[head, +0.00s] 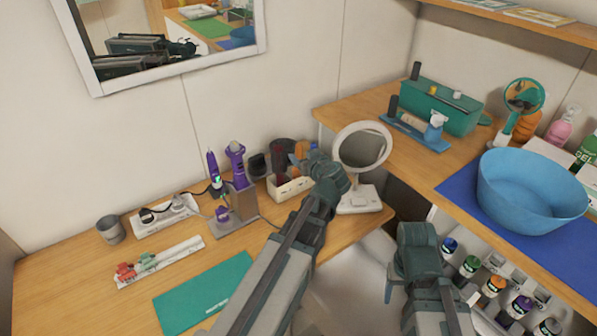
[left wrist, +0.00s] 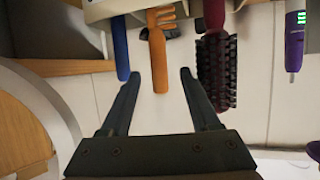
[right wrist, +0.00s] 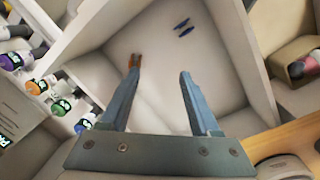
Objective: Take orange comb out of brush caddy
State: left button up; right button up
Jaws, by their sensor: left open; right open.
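The brush caddy (head: 290,189) is a cream box by the wall on the left table, left of the round mirror. The orange comb (head: 300,148) stands up out of it, partly hidden by my left gripper (head: 318,160). In the left wrist view the caddy's edge (left wrist: 99,11) is at the top, and the orange comb (left wrist: 157,62) points down from it, lined up between the two open fingertips (left wrist: 160,75).
In the left wrist view a blue handle (left wrist: 120,48) and a dark red round brush (left wrist: 214,70) flank the comb closely. The white round mirror (head: 362,193) stands just right of the caddy.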

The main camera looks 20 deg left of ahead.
pick_arm(q)
jog(key=shift+x, duration=0.85)
jog(key=shift+a, duration=0.1)
jog(key=b+x, duration=0.2)
jog(key=x, duration=0.2)
jog(key=shift+w+f, duration=0.25)
jog(key=shift+w+a, duration=0.25)
grip_shut()
